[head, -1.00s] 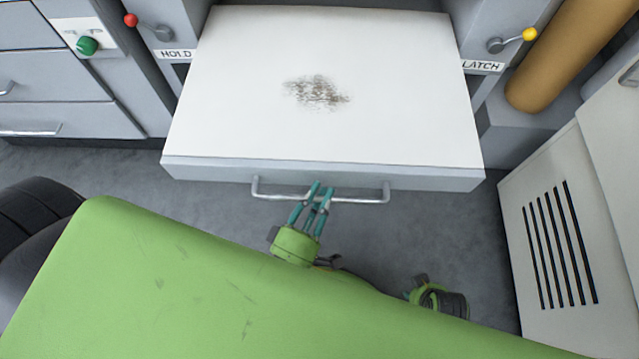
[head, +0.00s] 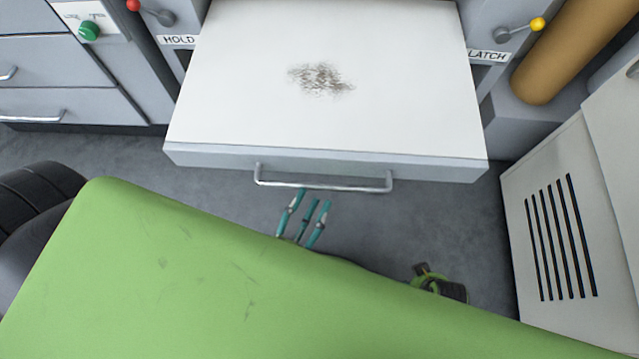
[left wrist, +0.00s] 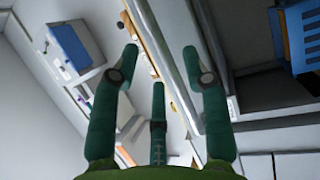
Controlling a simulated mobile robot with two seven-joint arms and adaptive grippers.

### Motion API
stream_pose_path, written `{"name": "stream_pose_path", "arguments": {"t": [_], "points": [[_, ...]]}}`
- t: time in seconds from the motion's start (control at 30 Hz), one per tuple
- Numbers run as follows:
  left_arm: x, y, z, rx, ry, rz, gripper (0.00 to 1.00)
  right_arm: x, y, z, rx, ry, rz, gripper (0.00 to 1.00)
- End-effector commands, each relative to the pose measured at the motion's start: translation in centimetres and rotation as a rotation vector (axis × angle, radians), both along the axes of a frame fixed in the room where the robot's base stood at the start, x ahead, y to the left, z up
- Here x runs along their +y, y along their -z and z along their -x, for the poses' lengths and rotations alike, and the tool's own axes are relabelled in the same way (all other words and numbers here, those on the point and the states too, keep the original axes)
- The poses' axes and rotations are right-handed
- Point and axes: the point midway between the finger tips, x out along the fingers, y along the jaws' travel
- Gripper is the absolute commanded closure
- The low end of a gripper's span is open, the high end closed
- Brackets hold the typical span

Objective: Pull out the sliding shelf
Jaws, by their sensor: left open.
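The white sliding shelf (head: 400,110) stands out from between two grey cabinet sides in the head view. Its top has a dark, speckled smudge. A metal bar handle (head: 345,188) runs along its front face. My left gripper (head: 308,205) is open, with its teal fingers spread. It is on the near side of the handle, with one fingertip close to the bar in the picture; I see no grip on it. In the left wrist view the fingers (left wrist: 160,75) are apart with nothing held between them. My right gripper's fingers do not show.
A red-knobbed lever (head: 150,11) is by the HOLD label (head: 178,41), and a yellow-knobbed lever (head: 520,30) by the LATCH label (head: 488,56). A tan cylinder (head: 570,50) and a slotted white cabinet (head: 540,190) stand right. Grey drawers (head: 60,70) are left.

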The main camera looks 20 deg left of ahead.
Motion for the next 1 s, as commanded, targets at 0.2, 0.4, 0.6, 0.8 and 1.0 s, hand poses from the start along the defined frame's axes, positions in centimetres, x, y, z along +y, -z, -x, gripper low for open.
{"name": "stream_pose_path", "arguments": {"t": [0.2,0.4,0.6,0.8,1.0], "points": [[0.5,0.9,4.5,0.002,0.003,-0.001,0.54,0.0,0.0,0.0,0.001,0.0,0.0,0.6],[0.8,1.2,6.7,0.0,0.001,0.0,0.54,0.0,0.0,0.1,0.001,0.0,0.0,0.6],[0.8,1.3,7.1,-0.001,0.001,0.0,0.54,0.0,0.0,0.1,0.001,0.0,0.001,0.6],[0.8,1.3,7.1,-0.001,0.001,0.0,0.54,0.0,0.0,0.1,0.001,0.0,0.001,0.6],[0.8,1.3,7.0,-0.001,0.001,0.0,0.54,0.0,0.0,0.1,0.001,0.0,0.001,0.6]]}}
